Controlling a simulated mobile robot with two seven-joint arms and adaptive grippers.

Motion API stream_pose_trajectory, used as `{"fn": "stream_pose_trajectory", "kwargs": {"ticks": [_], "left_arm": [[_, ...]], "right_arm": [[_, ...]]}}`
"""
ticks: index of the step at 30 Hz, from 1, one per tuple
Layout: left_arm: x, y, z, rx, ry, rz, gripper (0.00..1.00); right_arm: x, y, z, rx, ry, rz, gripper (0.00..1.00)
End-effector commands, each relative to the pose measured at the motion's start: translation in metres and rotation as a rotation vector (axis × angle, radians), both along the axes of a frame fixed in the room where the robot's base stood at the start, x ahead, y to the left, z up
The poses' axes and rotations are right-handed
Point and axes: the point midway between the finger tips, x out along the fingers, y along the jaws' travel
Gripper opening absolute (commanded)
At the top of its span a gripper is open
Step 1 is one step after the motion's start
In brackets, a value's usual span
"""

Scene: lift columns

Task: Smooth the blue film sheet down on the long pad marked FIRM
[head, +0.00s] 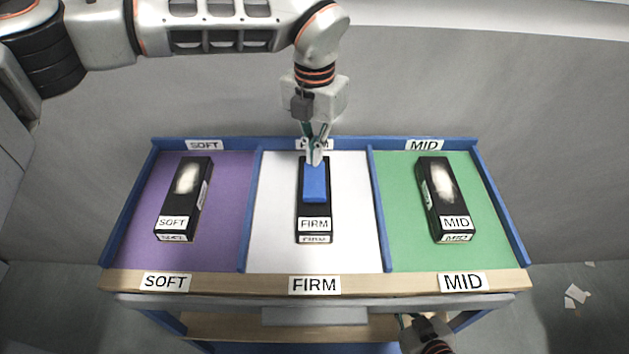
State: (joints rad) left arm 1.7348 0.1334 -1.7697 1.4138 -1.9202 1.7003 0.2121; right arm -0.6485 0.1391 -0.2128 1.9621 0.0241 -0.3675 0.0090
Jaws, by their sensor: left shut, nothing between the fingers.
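The long black pad marked FIRM (314,224) lies in the white middle section of the table. The blue film sheet (315,188) covers the far and middle part of its top, and the near end with the label is bare. My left gripper (316,160) points down with its fingers together and empty, at the far end of the blue sheet. I cannot tell whether the fingertips touch it. They hide a small part of the sheet's far edge. My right gripper (408,322) is low at the table's front edge, partly cut off by the frame, its fingers unclear.
A black pad marked SOFT (170,223) with a whitish top patch lies in the purple section. A similar pad marked MID (456,222) lies in the green section. Low blue dividers (252,210) separate the sections. White scraps (576,295) lie at the lower right.

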Motion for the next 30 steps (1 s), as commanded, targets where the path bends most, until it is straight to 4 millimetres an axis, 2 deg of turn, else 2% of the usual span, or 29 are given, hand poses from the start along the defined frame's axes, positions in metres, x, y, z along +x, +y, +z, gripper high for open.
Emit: {"fn": "stream_pose_trajectory", "kwargs": {"ticks": [17,30], "left_arm": [[0.0,0.0,0.0,0.0,0.0,0.0,0.0],[0.0,0.0,-0.011,0.0,0.001,0.0,0.0]], "right_arm": [[0.0,0.0,0.0,0.0,0.0,0.0,0.0],[-0.001,0.0,-0.006,0.0,0.004,0.0,0.0]]}}
